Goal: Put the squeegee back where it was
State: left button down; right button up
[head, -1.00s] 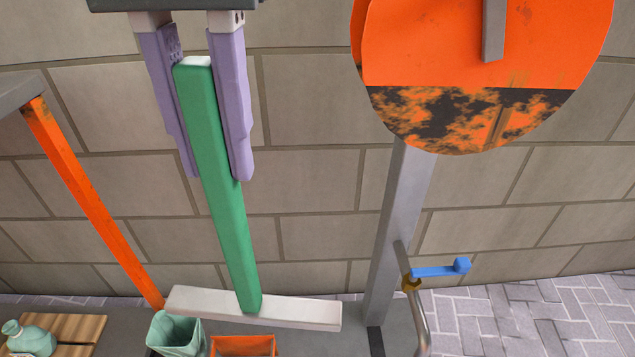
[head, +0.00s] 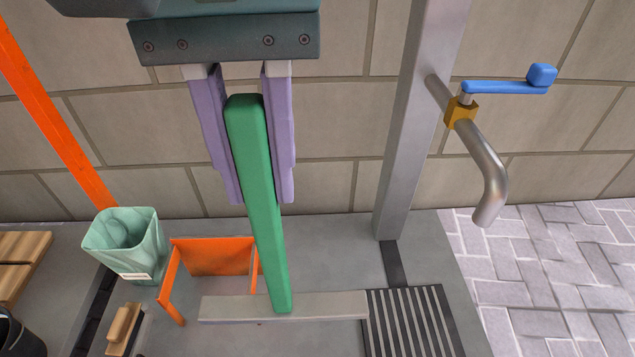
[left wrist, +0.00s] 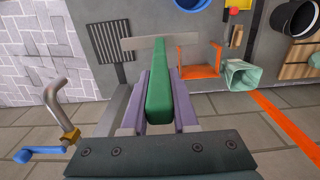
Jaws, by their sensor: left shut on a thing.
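The squeegee has a green handle (head: 262,205) and a long pale crosspiece (head: 225,308) at its lower end. My left gripper (head: 266,195), with purple fingers, is shut on the upper part of the green handle. The squeegee hangs nearly upright, crosspiece down, in front of an orange holder (head: 212,255) on the grey counter. In the left wrist view the green handle (left wrist: 160,95) runs between the purple fingers, with the crosspiece (left wrist: 135,42) at its far end. Whether the crosspiece touches the counter I cannot tell. My right gripper is not in view.
A mint-green bin (head: 125,240) stands left of the orange holder, beside a wooden brush (head: 122,328). A grey post (head: 410,130) carries a tap with a blue lever (head: 505,87) at right. A slatted drain grate (head: 412,320) lies near the crosspiece's right end.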

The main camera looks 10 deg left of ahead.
aim_at(272, 245)
pick_arm(q)
notch_tip(272, 245, down, 17)
jog(key=b, duration=0.9)
jog(key=shift+r, duration=0.1)
notch_tip(272, 245, down, 4)
jog(key=b, duration=0.2)
jog(key=shift+b, duration=0.35)
jog(key=shift+f, duration=0.2)
jog(key=c, duration=0.7)
grip_release()
notch_tip(272, 245, up, 11)
jog(key=p, duration=0.7)
jog(key=shift+r+p, duration=0.2)
jog(key=shift+p, duration=0.2)
jog(key=shift+r, duration=0.55)
